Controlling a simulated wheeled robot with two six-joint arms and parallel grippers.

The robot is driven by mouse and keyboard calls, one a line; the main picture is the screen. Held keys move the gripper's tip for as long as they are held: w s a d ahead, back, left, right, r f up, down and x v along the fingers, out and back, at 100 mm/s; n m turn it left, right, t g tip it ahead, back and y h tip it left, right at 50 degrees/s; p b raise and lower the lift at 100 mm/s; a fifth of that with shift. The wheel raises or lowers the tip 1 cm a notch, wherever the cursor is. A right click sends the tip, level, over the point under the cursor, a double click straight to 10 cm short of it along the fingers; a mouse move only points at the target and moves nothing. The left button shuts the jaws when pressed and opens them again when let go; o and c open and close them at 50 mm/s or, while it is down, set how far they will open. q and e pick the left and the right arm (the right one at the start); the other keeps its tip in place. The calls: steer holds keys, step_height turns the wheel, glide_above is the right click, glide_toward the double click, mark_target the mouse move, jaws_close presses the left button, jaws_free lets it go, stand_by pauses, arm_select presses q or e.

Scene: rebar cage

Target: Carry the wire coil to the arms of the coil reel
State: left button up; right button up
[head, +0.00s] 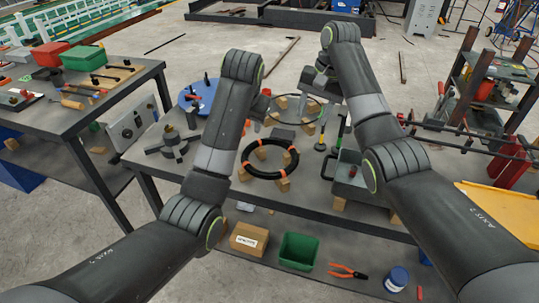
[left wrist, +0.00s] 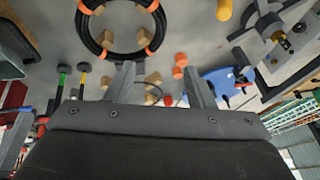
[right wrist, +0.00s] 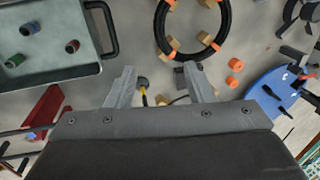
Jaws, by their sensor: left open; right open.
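The wire coil (head: 265,176), a black ring with orange ties, lies flat on small wooden blocks in the middle of the bench. It also shows in the left wrist view (left wrist: 125,52) and the right wrist view (right wrist: 224,30). The coil reel (head: 172,147), a dark hub with grey arms, stands left of it; its arms show at the left wrist view's upper right (left wrist: 268,22). My left gripper (left wrist: 158,68) is open and empty, above the bench and apart from the coil. My right gripper (right wrist: 160,68) is open and empty beyond the coil. The arms partly hide both grippers in the head view.
A thinner ring (head: 322,112) lies on blocks behind the coil. A blue disc (head: 200,95) stands at the back left. A grey tray (right wrist: 50,75) with small cylinders is to the coil's right. A tool table (head: 60,115) stands left, a shelf rack (head: 490,125) right.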

mark_target(295, 159)
arm_select(q)
steer(key=x, duration=1.7)
steer(key=shift+w+f, duration=0.15)
steer(key=shift+f, duration=0.15)
arm_select(e)
steer(key=a+f, duration=0.1)
steer(key=f, duration=0.4)
steer(key=w+a+f, duration=0.1)
steer(key=f, duration=0.5)
steer(key=a+f, duration=0.1)
steer(key=f, duration=0.5)
steer(key=shift+w+a+f, duration=0.1)
steer(key=shift+w+a, duration=0.05)
arm_select(q)
steer(key=shift+a, duration=0.1)
steer(key=shift+c, duration=0.4)
arm_select(e)
steer(key=shift+c, duration=0.5)
arm_select(q)
jaws_close()
arm_select(e)
jaws_close()
arm_select(q)
steer(key=shift+w+r, duration=0.1)
steer(key=shift+r, duration=0.1)
arm_select(e)
steer(key=shift+w, duration=0.1)
